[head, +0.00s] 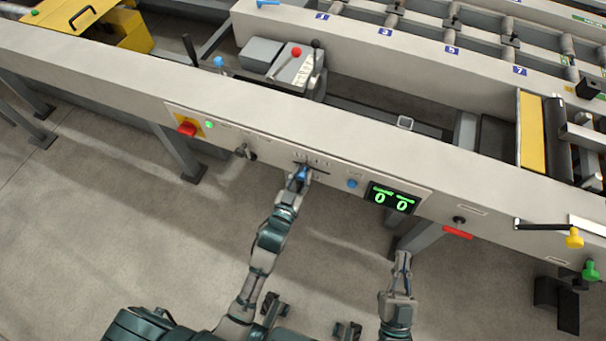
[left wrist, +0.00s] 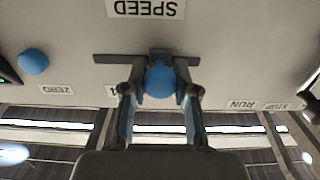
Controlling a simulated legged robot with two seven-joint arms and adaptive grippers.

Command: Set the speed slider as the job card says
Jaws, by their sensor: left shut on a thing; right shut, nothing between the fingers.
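The speed slider's blue knob (head: 301,173) sits in a dark slot on the front panel of the table. It also shows in the left wrist view (left wrist: 159,78), where the slot (left wrist: 105,58) runs out to both sides of it. My left gripper (head: 299,178) is shut on the knob, one finger on each side. An upside-down SPEED label (left wrist: 145,8) is beside the slot. A scale mark like a 4 (left wrist: 111,89) shows next to a finger; the fingers hide other marks. My right gripper (head: 403,262) is shut and empty, below the panel. I cannot identify a job card.
A blue button (head: 352,183) marked ZERO in the wrist view and a green display (head: 392,198) reading 0 0 are right of the slider. A small lever (head: 245,152) and a red knob (head: 187,128) are left.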

